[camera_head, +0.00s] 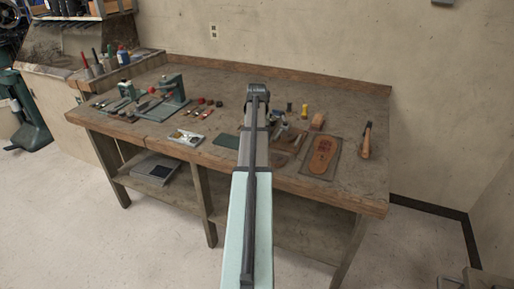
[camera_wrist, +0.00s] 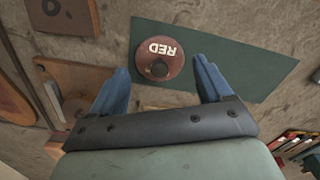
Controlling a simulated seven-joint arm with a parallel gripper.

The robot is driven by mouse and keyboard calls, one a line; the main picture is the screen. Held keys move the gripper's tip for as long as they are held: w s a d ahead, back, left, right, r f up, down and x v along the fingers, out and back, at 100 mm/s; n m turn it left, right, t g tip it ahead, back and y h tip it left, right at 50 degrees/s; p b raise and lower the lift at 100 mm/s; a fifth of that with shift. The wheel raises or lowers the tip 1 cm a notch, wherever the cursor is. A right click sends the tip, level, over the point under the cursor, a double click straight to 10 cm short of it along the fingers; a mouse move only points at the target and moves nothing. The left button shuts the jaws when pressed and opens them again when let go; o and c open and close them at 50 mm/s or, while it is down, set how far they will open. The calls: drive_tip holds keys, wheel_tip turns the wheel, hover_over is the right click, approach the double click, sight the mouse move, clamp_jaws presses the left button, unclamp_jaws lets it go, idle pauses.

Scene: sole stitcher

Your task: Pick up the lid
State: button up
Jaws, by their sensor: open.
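The lid (camera_wrist: 158,35), a round reddish-brown disc marked RED with a dark knob, shows in the wrist view. It appears to lie flat on a dark green mat (camera_wrist: 225,62), near the mat's left end. My gripper (camera_wrist: 160,70) is open, with one blue finger on each side of the lid's lower part in the picture. I see a gap between each finger and the lid, and cannot tell the fingers' height above it. In the head view, part of the green mat (camera_head: 227,141) shows beside my arm, which hides the lid and fingertips.
A wooden workbench (camera_head: 350,187) carries several tools. A sole-shaped piece (camera_head: 322,155) lies on a board right of my arm, with a hammer (camera_head: 366,140) farther right. A metal tool (camera_head: 186,138) and green stands (camera_head: 170,90) are to the left.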

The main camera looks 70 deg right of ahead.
drive_tip(key=shift+f, duration=0.85)
drive_tip(key=shift+c, duration=0.3)
drive_tip(key=c, duration=0.8)
drive_tip(key=shift+o, duration=0.2)
wheel_tip(320, 180, up, 10)
drive_tip(key=shift+d+f, duration=0.15)
drive_tip(key=shift+f, duration=0.1)
drive_tip(key=w+d, duration=0.3)
drive_tip(key=d, duration=0.3)
drive_tip(key=w+d, duration=0.3)
drive_tip(key=d, duration=0.4)
drive_tip(key=w+d, duration=0.4)
drive_tip(key=d, duration=0.2)
drive_tip(key=shift+d+r, duration=0.1)
drive_tip(key=shift+d, duration=0.05)
